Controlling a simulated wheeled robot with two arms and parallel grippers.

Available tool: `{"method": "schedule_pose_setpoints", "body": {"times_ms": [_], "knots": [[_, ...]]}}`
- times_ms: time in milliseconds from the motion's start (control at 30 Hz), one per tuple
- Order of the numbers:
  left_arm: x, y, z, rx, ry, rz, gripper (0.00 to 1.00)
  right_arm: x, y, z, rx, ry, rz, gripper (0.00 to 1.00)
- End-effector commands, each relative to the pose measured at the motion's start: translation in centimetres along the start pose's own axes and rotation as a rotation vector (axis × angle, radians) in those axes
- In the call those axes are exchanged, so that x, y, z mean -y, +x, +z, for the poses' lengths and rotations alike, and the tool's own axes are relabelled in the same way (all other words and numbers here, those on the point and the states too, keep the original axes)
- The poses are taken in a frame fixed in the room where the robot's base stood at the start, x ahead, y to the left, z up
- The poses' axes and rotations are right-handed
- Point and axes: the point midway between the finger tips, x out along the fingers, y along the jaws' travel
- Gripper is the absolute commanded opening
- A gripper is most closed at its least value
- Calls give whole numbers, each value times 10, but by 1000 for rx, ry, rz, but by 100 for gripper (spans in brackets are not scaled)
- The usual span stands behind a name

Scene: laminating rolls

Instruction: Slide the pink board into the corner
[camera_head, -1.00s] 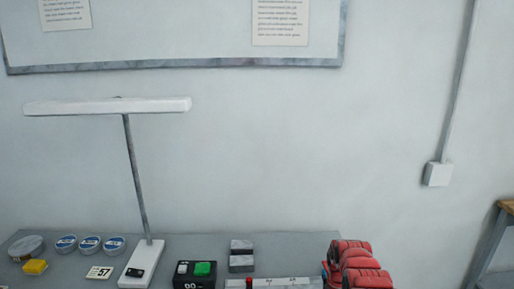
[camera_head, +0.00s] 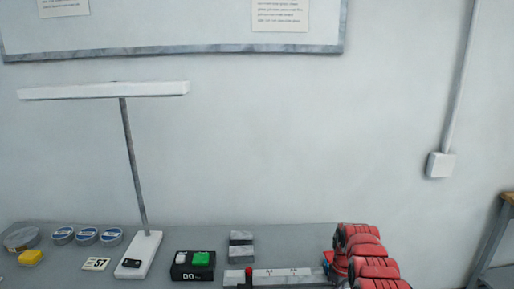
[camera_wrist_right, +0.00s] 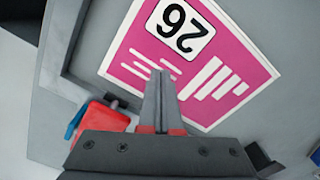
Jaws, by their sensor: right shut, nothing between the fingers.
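The pink board (camera_wrist_right: 205,65) has a white border, white stripes and a "26" label. It lies on a grey surface in the right wrist view, turned at an angle to a raised grey rail (camera_wrist_right: 72,45) at its left. A gap shows between its left corner and the rail. My right gripper (camera_wrist_right: 161,76) is shut and empty, its fingertips over the board's lower-left part; whether they touch it I cannot tell. The board is not visible in the head view, and neither is my left gripper.
A red block (camera_wrist_right: 102,118) with a blue part lies beside the gripper. In the head view the bench holds a lamp (camera_head: 132,160), a black box with a green button (camera_head: 201,259), several round tins (camera_head: 87,237), a yellow item (camera_head: 31,257) and a white scale strip (camera_head: 290,275).

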Motion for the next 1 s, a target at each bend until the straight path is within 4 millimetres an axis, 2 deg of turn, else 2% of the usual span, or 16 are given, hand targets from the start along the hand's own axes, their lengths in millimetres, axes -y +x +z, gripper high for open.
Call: {"method": "schedule_pose_setpoints", "body": {"times_ms": [267,1000], "knots": [[0,4,-1,0,0,0,99,0,-4,0,-1,0,0,0],[3,63,-11,0,0,0,99,-1,-69,0,-2,0,2,0]]}}
